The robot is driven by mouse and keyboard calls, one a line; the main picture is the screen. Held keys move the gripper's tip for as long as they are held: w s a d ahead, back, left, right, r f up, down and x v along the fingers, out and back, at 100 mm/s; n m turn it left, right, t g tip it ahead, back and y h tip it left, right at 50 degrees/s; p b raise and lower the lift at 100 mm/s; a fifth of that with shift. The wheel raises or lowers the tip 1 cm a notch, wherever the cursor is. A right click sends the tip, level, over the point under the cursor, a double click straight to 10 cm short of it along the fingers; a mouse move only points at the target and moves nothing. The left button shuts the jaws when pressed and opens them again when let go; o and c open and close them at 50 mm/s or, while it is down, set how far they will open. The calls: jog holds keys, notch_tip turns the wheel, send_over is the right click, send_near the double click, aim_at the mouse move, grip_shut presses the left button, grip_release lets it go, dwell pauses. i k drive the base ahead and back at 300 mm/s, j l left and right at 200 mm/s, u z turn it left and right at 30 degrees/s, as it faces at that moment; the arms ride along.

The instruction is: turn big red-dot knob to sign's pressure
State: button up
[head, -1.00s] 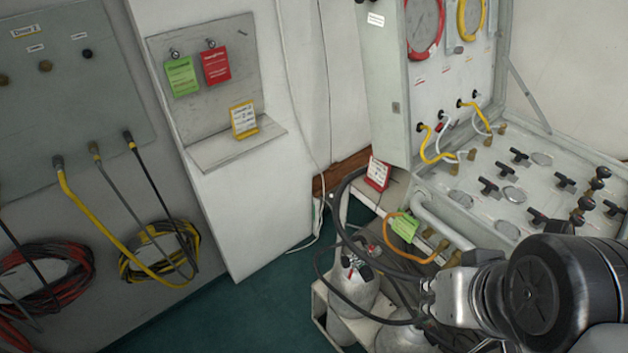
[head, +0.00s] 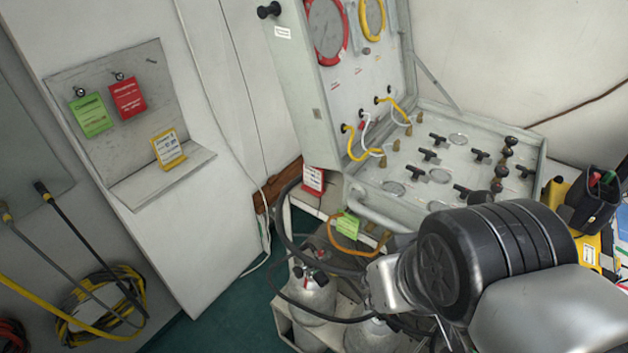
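The grey case (head: 300,80) stands open, its flat panel (head: 455,150) carrying several black T-handles (head: 415,172) and a row of round black knobs (head: 502,171). I cannot make out a red dot on any knob. A red-ringed gauge (head: 328,32) and a yellow-ringed gauge (head: 373,16) are on the upright panel; their readings are illegible. A red-edged white sign (head: 313,180) stands left of the case, and a yellow-framed sign (head: 168,147) rests on the wall shelf; their text is too small to read. My arm crosses the lower right, and my gripper's fingers do not show.
Gas cylinders (head: 313,292) with black hoses stand below the case in a white rack. A green tag (head: 347,224) hangs by the case's front handle. Green (head: 91,115) and red (head: 127,97) tags hang on the wall board. A yellow item with a black holder (head: 596,200) is at right.

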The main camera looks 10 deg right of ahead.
aim_at(501, 171)
jog(key=z, duration=1.4)
jog(key=i+j+z, duration=0.1)
jog(key=i+j, duration=0.15)
